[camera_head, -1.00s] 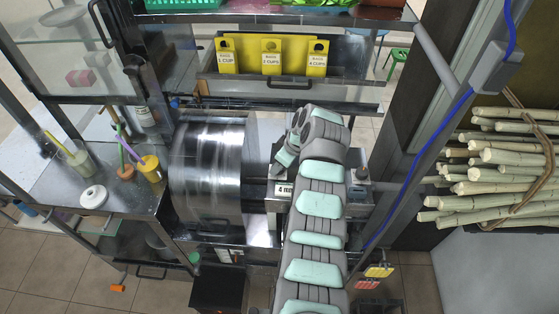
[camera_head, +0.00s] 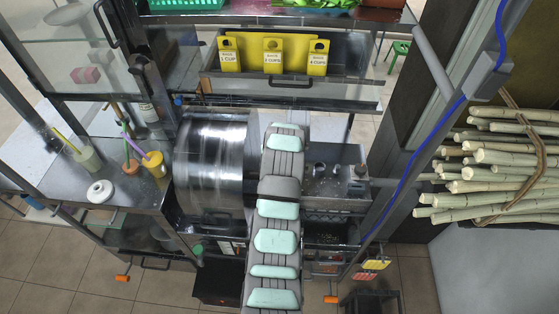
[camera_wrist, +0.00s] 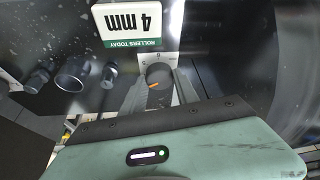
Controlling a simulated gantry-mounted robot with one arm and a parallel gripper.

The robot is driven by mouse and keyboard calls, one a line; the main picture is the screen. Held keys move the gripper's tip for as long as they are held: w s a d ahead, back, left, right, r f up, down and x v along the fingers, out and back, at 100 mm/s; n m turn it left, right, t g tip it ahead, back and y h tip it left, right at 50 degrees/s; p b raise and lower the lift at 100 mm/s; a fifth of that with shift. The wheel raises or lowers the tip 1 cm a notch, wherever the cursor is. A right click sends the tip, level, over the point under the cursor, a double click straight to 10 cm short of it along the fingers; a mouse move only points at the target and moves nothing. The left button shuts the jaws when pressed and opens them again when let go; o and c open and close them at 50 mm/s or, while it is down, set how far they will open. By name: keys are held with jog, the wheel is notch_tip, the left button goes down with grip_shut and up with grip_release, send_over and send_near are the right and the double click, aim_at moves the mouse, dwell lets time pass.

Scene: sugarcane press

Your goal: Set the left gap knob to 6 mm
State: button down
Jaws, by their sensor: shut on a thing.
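The left gap knob (camera_wrist: 158,73) is a dark round knob with an orange pointer mark, on a pale dial plate (camera_wrist: 170,59) in the wrist view. My gripper (camera_wrist: 160,88) has its grey fingers on both sides of the knob and is shut on it. A white sign (camera_wrist: 127,24) just beyond the knob appears upside down and reads "ROLLERS TODAY 4 mm". In the head view my arm hides the knob, the sign and my gripper, beside the shiny metal roller drum (camera_head: 210,160).
Another knob-like part (camera_head: 360,172) stands on the press's right side. A counter (camera_head: 130,200) with cups is at left; a bundle of cane (camera_head: 500,165) is at right.

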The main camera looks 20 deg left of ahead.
jog(key=m+b, duration=0.1)
jog(key=m, duration=0.1)
jog(key=m+h, duration=0.1)
jog(key=m, duration=0.1)
jog(key=shift+a+f+m+t+h+b, duration=0.2)
jog(key=shift+m+t+h+b, duration=0.1)
jog(key=shift+b, duration=0.1)
jog(key=m+h+b, duration=0.1)
jog(key=m+b, duration=0.2)
jog(key=shift+a+f+m+h, duration=0.1)
jog(key=shift+m+h, duration=0.2)
jog(key=shift+m, duration=0.1)
jog(key=m+b, duration=0.2)
jog(key=b, duration=0.1)
jog(key=m+h+b, duration=0.1)
jog(key=m+b, duration=0.1)
jog(key=shift+g+h+b, duration=0.3)
jog(key=shift+g+b, duration=0.1)
jog(key=m+b, duration=0.3)
jog(key=shift+a+r+g+h, duration=0.1)
jog(key=shift+r+g+h, duration=0.1)
jog(key=shift+g+h, duration=0.2)
jog(key=shift+m+g+b, duration=0.3)
jog(key=shift+m+b, duration=0.65)
jog(key=shift+m, duration=0.05)
jog(key=c, duration=0.9)
grip_release()
jog(key=shift+w+h, duration=0.1)
jog(key=shift+h, duration=0.2)
jog(key=shift+r, duration=0.1)
